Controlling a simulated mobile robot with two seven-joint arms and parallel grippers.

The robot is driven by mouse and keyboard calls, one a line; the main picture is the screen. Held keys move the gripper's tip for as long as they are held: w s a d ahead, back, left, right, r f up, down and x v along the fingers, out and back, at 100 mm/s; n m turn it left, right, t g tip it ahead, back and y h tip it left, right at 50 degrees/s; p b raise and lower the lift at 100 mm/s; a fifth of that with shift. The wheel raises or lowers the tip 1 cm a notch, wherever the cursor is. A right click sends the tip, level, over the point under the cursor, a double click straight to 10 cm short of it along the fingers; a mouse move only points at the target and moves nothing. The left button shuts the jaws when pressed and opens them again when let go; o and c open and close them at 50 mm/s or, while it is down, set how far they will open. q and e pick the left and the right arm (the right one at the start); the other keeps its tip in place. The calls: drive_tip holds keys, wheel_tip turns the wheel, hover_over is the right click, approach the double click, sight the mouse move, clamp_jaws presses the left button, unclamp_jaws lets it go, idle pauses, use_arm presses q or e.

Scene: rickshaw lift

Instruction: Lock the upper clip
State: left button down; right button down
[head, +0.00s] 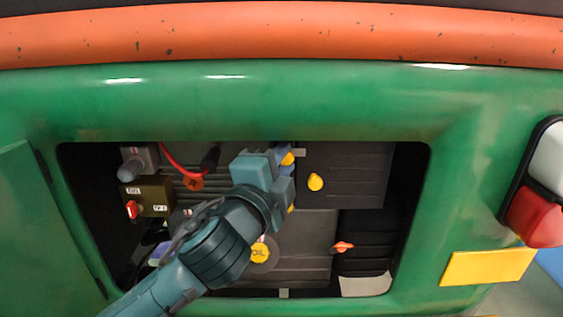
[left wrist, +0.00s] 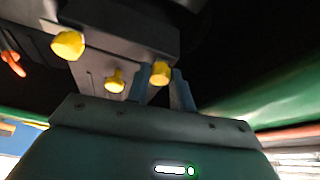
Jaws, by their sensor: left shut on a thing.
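The upper clip is a yellow knob (head: 288,158) at the top of the dark engine block. My left gripper (head: 283,160) reaches in from the lower left and is shut on it. In the left wrist view the yellow knob (left wrist: 161,72) sits between my two blue fingers (left wrist: 161,90). Another yellow knob (head: 315,182) stands just right of the gripper. A bit of yellow (head: 291,209) shows just below the fingers, mostly hidden. My gripper hides part of the block around the clip. My right gripper is not in view.
The opening in the green body panel (head: 250,105) surrounds the engine. A red cable (head: 178,167), a box with a red switch (head: 131,209), a yellow oil cap (head: 260,252) and an orange lever (head: 343,246) are close by. An open green door (head: 45,230) stands left.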

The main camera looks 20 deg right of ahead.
use_arm(q)
drive_tip(key=c, duration=1.2)
unclamp_jaws()
drive_tip(key=r+b+v, duration=0.1)
drive_tip(key=b+v, duration=0.1)
drive_tip(key=v, duration=1.1)
drive_tip(key=shift+f+b, duration=0.4)
drive_tip(key=shift+f, duration=0.1)
drive_tip(key=shift+a+f, duration=0.1)
